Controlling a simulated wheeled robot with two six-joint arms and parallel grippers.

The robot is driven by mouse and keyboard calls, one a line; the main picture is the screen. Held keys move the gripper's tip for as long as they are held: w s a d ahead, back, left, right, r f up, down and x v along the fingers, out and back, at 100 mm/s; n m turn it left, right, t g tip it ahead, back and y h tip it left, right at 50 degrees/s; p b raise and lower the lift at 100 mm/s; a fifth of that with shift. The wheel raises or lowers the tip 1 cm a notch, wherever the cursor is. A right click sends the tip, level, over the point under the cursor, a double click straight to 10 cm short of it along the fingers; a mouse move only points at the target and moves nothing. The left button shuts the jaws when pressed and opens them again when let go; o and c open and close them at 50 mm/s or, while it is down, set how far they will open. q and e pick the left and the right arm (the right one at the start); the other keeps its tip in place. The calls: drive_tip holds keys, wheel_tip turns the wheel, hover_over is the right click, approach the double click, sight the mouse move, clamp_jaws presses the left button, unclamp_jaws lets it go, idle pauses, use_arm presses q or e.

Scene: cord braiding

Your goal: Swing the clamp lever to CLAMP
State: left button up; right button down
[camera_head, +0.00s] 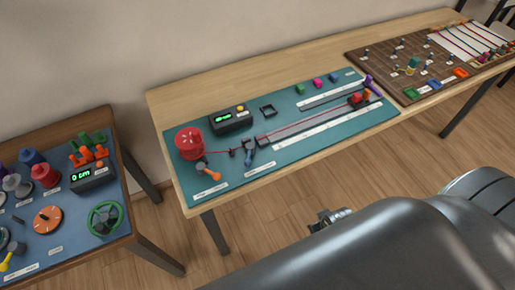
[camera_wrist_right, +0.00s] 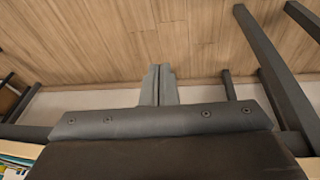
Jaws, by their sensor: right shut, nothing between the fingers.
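The teal board (camera_head: 290,158) on the middle table carries a red spool (camera_head: 189,143) at its left end, with a red cord (camera_head: 310,125) running right from it. A lever with an orange handle (camera_head: 210,173) sits just below the spool. A blue-handled lever (camera_head: 249,156) stands to its right. I cannot tell which is the clamp lever, as the labels are too small to read. My right gripper (camera_wrist_right: 158,84) shows in the right wrist view with its fingers together and empty, above the floor, away from the board. My left gripper is not in view.
A black box with a green display (camera_head: 231,121) stands behind the levers. A table with spools and a green handwheel (camera_head: 105,218) is at left. A brown pegboard (camera_head: 410,75) lies at the far right. My grey arm fills the lower right of the head view.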

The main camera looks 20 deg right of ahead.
wheel_tip(320, 180, up, 11)
drive_tip(key=w+a+p, duration=0.1)
drive_tip(key=w+p, duration=0.1)
wheel_tip(320, 180, up, 9)
drive_tip(key=n+t+y+p, duration=0.3)
drive_tip(key=n+t+y, duration=0.1)
drive_tip(key=n+y, duration=0.35)
hover_over(249, 155)
drive_tip(key=s, duration=0.3)
drive_tip(key=shift+a+f+h, duration=0.15)
drive_tip(key=shift+a+h, duration=0.2)
drive_tip(key=shift+h, duration=0.1)
drive_tip(key=p+x, duration=0.1)
drive_tip(key=x, duration=0.7)
drive_tip(key=shift+w+a+f, duration=0.1)
drive_tip(key=shift+w+f, duration=0.1)
drive_tip(key=shift+s+d+f+p, duration=0.15)
drive_tip(key=shift+s+d+p, duration=0.25)
drive_tip(key=shift+s+p, duration=0.2)
drive_tip(key=shift+s+d+f+p, duration=0.15)
drive_tip(key=shift+s+d+p, duration=0.3)
drive_tip(key=shift+p, duration=0.15)
drive_tip(key=shift+s+d+f, duration=0.2)
drive_tip(key=shift+s+d, duration=0.15)
drive_tip(key=shift+s, duration=0.15)
